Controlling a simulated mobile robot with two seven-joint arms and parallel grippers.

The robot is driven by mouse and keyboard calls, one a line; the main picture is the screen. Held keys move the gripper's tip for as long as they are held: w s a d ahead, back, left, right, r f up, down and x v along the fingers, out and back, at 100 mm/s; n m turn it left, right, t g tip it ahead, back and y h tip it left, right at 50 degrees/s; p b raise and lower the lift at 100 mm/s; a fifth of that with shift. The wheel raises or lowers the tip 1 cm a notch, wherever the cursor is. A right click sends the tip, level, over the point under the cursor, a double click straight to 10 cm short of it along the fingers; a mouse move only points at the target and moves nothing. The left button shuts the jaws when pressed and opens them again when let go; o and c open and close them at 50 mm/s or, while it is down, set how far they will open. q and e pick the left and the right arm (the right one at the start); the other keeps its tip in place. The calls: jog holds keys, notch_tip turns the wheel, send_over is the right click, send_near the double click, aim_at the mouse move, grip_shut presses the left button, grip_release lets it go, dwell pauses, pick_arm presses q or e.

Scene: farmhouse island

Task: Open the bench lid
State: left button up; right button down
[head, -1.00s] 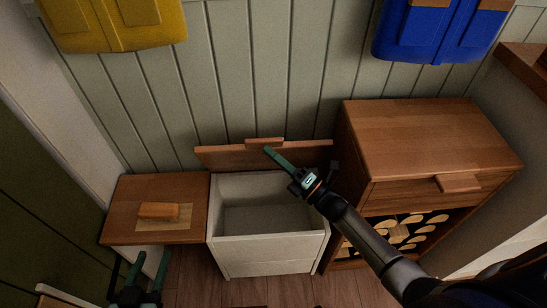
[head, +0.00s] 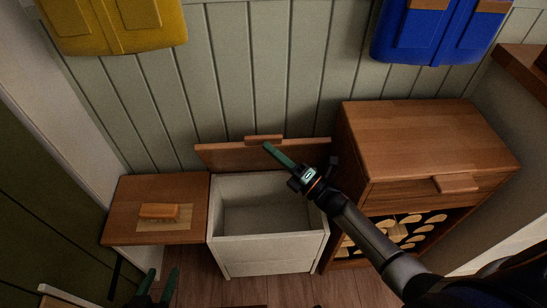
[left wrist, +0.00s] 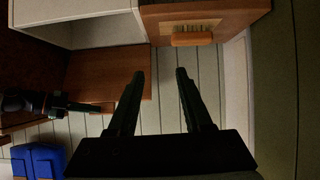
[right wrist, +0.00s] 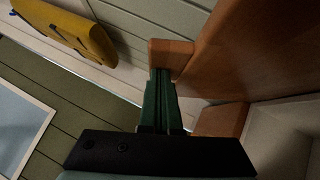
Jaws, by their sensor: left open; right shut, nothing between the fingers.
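The bench (head: 270,252) is a white box with an empty inside, standing against the wall. Its brown wooden lid (head: 220,157) stands raised at the back, with a small wooden handle (head: 263,139) on its top edge. My right gripper (head: 268,148) is shut and empty, its fingertips at the lid near the handle. In the right wrist view its fingers (right wrist: 160,75) overlap the lower end of the handle (right wrist: 168,55); I cannot tell whether they touch. My left gripper (head: 158,285) is open and empty, low at the left in front of the side table; its fingers (left wrist: 160,75) show apart.
A side table (head: 120,205) with a wooden brush-like block (head: 159,211) stands left of the bench. A wooden cabinet (head: 430,135) with logs below stands right. Yellow (head: 115,25) and blue (head: 435,30) objects hang on the wall above.

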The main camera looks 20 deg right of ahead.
pick_arm(q)
jog(key=shift+s+d+f+g+p, duration=0.15)
jog(key=shift+s+g+p, duration=0.3)
jog(key=shift+p, duration=0.45)
jog(key=shift+s+d+g+p, duration=0.25)
jog(key=shift+s+p, duration=0.35)
jog(key=shift+p, duration=0.35)
jog(key=shift+s+d+f+g+p, duration=0.1)
jog(key=shift+s+g+p, duration=0.4)
jog(key=shift+p, duration=0.4)
pick_arm(e)
jog(key=s+a+r, duration=0.2)
jog(key=s+r, duration=0.4)
jog(key=s+a+r, duration=0.2)
jog(key=s+r, duration=0.4)
jog(key=s, duration=0.1)
jog(key=shift+s+a+r, duration=0.15)
jog(key=shift+a, duration=0.1)
